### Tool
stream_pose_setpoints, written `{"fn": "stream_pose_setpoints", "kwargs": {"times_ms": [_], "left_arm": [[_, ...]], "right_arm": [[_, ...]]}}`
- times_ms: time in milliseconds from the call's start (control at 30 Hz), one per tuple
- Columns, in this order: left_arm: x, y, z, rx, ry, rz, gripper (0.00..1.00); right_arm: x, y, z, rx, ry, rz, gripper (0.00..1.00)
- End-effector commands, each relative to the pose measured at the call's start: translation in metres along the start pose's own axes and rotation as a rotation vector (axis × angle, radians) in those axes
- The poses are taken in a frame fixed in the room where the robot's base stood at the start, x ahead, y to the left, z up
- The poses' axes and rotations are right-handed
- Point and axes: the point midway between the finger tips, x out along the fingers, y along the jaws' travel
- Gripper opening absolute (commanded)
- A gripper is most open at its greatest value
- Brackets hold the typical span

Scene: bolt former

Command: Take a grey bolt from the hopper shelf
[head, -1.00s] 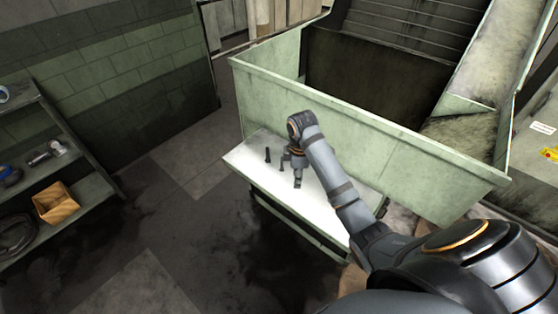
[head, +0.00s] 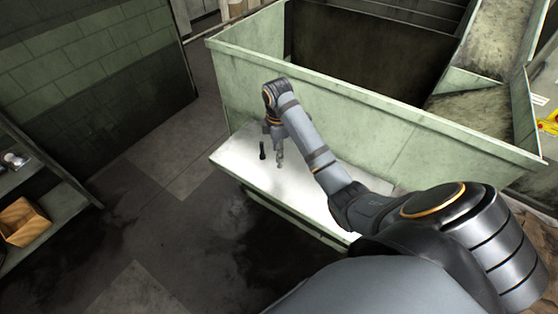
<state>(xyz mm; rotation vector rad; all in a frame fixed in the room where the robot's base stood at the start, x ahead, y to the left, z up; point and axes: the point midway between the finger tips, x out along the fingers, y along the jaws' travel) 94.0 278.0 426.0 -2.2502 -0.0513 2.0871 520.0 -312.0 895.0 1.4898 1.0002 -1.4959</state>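The white hopper shelf (head: 235,162) juts out in front of the green hopper. A dark bolt (head: 262,150) stands upright on its far left part. My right gripper (head: 280,160) reaches down over the shelf just right of the dark bolt, apart from it. The grey bolt cannot be made out separately now; the gripper covers that spot. The fingers are small and seen from behind the arm, so I cannot tell whether they are open or shut on something. My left gripper is not in view.
The green hopper wall (head: 390,135) rises right behind the shelf and my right arm. A rack with a cardboard box (head: 22,222) stands at the left edge. The floor (head: 150,215) between rack and shelf is clear.

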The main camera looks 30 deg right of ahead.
Motion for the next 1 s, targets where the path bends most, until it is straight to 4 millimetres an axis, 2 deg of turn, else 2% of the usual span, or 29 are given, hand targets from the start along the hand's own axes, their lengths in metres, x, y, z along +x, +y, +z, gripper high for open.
{"fn": "stream_pose_setpoints", "kwargs": {"times_ms": [33,100,167,267,500,667,733,967,1000], "left_arm": [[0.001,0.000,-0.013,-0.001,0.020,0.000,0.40],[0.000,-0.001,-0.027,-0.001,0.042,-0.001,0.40],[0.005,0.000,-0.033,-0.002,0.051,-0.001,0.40],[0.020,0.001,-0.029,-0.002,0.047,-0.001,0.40],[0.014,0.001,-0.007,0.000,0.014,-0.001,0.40],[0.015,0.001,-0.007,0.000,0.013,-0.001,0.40],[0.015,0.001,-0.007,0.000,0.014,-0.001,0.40],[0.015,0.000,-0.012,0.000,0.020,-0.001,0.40],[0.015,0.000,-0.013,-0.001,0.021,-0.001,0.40]], "right_arm": [[0.000,0.000,0.000,0.000,0.000,0.001,0.37],[0.000,0.000,0.000,0.000,0.000,0.001,0.37],[0.005,0.001,0.001,0.001,-0.001,0.001,0.37],[0.019,0.002,0.003,0.001,-0.001,0.001,0.37],[0.049,0.003,0.005,0.000,0.000,-0.002,0.37],[0.050,0.004,0.005,0.000,0.000,0.001,0.37],[0.050,0.004,0.005,0.000,0.000,0.001,0.32],[0.050,0.004,0.005,0.000,0.000,0.001,0.01],[0.050,0.004,0.005,0.000,0.000,0.001,0.00]]}}
